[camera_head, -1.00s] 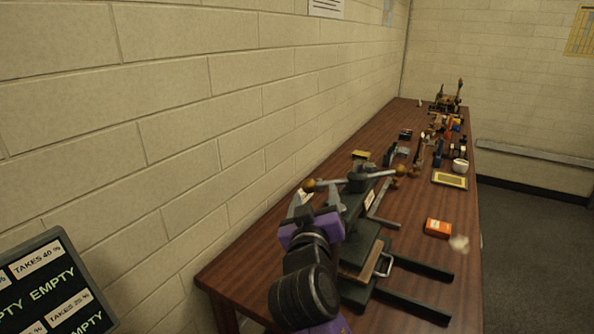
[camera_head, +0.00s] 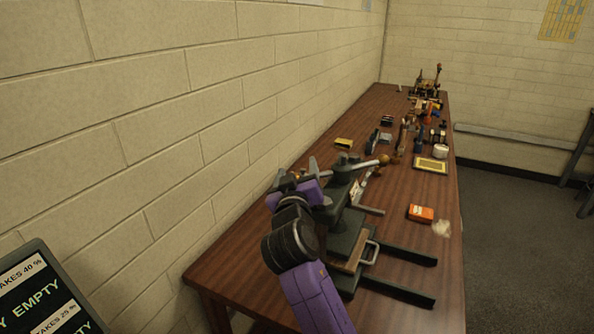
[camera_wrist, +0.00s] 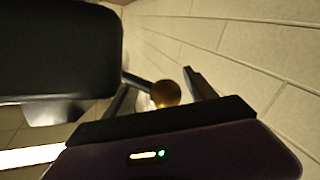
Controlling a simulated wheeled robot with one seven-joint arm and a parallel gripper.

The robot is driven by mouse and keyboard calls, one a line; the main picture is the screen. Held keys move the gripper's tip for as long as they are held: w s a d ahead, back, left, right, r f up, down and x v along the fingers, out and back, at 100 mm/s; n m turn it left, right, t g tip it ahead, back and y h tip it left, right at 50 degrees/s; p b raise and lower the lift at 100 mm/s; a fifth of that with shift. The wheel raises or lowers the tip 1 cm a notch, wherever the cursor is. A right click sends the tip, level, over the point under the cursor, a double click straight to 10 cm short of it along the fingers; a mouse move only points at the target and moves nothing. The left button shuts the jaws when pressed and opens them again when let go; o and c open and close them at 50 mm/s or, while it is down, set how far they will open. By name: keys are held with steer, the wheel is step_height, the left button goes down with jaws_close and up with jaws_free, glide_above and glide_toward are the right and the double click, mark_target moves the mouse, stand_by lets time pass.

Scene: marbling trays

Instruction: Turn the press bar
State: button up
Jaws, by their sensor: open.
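The press (camera_head: 341,206) stands at the near end of the wooden bench. Its press bar (camera_head: 367,164) lies across the top, with a brown ball knob (camera_head: 384,159) at the right end. The bar's left end is at my gripper (camera_head: 296,172) and partly hidden by it. In the wrist view, the left-end knob (camera_wrist: 166,94) sits between the two open fingers (camera_wrist: 160,86), with the bar running behind it. I cannot tell whether either finger touches the knob. My gripper is open.
An orange box (camera_head: 420,213) and a pale lump (camera_head: 441,229) lie right of the press. A yellow-framed tray (camera_head: 431,165) and several small tools stand farther along the bench. The block wall (camera_head: 215,150) is close on the left. A dark sign board (camera_head: 40,295) stands at lower left.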

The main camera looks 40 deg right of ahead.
steer(key=shift+f, duration=0.1)
jaws_close()
